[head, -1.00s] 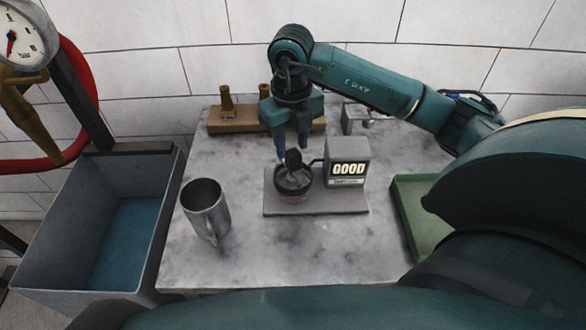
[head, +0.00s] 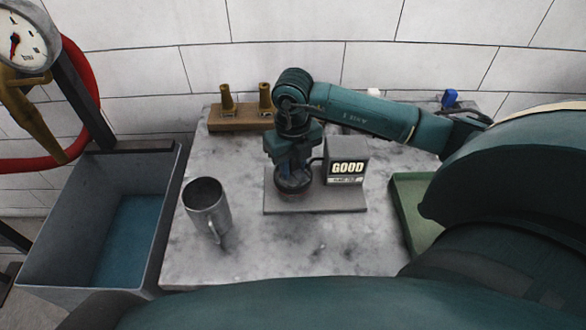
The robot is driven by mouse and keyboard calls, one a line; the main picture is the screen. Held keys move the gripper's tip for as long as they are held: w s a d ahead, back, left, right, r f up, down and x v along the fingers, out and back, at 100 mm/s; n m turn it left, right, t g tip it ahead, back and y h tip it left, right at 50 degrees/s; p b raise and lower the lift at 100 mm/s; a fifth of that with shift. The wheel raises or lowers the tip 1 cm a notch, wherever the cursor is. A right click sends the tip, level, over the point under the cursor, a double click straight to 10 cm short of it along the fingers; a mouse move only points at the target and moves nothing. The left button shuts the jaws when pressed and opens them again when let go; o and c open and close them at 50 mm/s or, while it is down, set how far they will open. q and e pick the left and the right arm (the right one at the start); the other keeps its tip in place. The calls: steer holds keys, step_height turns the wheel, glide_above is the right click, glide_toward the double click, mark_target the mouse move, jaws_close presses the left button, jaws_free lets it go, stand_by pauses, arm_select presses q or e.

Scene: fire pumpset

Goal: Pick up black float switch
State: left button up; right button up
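My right gripper (head: 292,182) points straight down over a round dark holder (head: 294,190) on the grey test stand (head: 322,205). Its fingertips are down at the holder, where the black float switch stood in the earlier view. The gripper now hides the float switch, and I cannot tell whether the fingers are shut on it. My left gripper is not in view.
A metal mug (head: 205,207) stands left of the stand. A grey bin (head: 58,262) is at the left. A wooden block (head: 238,124) with brass fittings is behind, and a green tray (head: 409,205) is at the right. The table's front is clear.

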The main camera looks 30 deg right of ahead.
jaws_close()
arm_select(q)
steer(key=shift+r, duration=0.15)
